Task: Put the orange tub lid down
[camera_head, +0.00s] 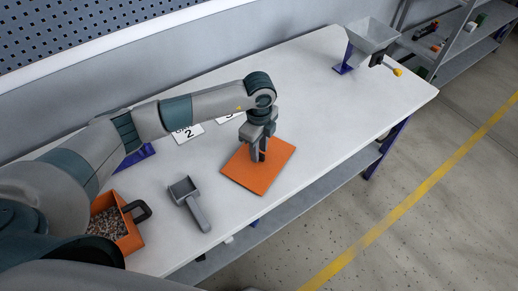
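The orange tub lid (239,175) is a flat square plate near the front edge of the white table. It looks level; whether it rests on the table or is held just above it, I cannot tell. My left gripper (257,158) points straight down over the lid's middle, with its fingertips at the lid's top. The fingers look close together, but they hide any knob between them, so their grip is unclear. The open orange tub (131,237) stands at the left, filled with mixed granules and with a dark handle at its side. My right gripper is out of view.
A grey scoop (190,205) lies between the tub and the lid. A grey hopper (371,35) on a blue stand is at the far end. The table (340,110) right of the lid is clear.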

